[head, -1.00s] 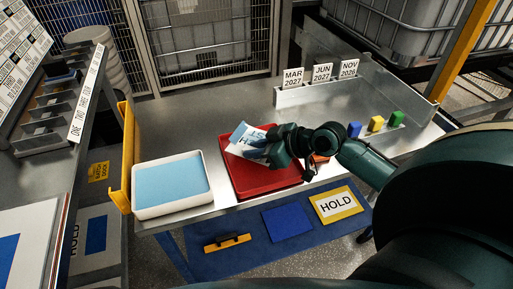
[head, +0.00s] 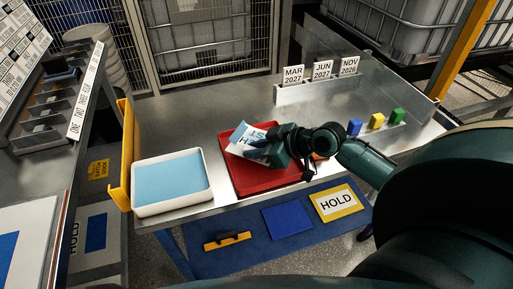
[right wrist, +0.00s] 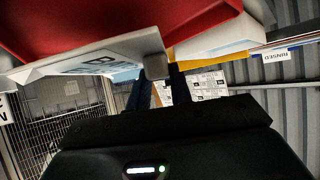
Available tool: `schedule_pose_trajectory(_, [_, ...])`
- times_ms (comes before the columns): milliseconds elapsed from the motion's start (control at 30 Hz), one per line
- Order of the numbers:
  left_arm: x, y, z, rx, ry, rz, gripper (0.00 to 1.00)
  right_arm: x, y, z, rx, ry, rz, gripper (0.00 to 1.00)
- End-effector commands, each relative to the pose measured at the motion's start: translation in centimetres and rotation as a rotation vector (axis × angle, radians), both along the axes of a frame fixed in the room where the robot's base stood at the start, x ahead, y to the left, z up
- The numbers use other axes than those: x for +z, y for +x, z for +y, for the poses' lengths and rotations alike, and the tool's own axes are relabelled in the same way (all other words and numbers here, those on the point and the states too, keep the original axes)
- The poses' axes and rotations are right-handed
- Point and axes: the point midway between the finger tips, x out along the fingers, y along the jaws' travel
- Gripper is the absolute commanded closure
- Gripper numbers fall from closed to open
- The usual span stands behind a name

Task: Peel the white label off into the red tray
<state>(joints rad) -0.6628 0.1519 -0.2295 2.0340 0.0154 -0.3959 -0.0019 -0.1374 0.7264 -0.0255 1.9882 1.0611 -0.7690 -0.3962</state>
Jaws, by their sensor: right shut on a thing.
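A white label sheet (head: 249,143) with light blue patches and dark print is tilted over the red tray (head: 268,183). My right gripper (head: 276,148) is shut on the label's right side. The label also shows in the right wrist view (right wrist: 90,65), beside the fingers (right wrist: 158,80), with the red tray (right wrist: 110,25) above it in that picture. I cannot tell whether the label's lower edge touches the tray. My left gripper is not in view.
A white tray with a light blue surface (head: 171,180) stands left of the red tray. Date cards (head: 322,71) stand at the back, and blue, yellow and green blocks (head: 377,121) at the right. A yellow guard (head: 124,155) edges the bench's left end.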

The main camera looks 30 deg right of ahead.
Motion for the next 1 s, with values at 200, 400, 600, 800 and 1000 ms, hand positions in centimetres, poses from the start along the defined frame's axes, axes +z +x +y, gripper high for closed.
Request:
schedule_pose_trajectory(200, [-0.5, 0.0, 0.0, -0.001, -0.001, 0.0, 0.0, -0.7, 0.0, 0.0, 0.0, 0.0, 0.0, 1.0])
schedule_pose_trajectory(400, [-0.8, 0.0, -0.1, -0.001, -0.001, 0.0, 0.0, -1.4, 0.0, 0.0, 0.0, 0.001, -0.001, 1.0])
schedule_pose_trajectory(600, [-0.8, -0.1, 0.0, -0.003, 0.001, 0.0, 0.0, -1.3, 0.0, 0.0, 0.001, 0.0, -0.001, 1.0])
schedule_pose_trajectory(800, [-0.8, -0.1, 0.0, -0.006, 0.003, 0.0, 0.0, -1.4, 0.0, 0.0, 0.001, 0.0, -0.001, 1.0])
schedule_pose_trajectory(1000, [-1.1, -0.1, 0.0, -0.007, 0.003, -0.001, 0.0, -1.9, 0.0, 0.0, 0.0, 0.0, 0.0, 1.0])
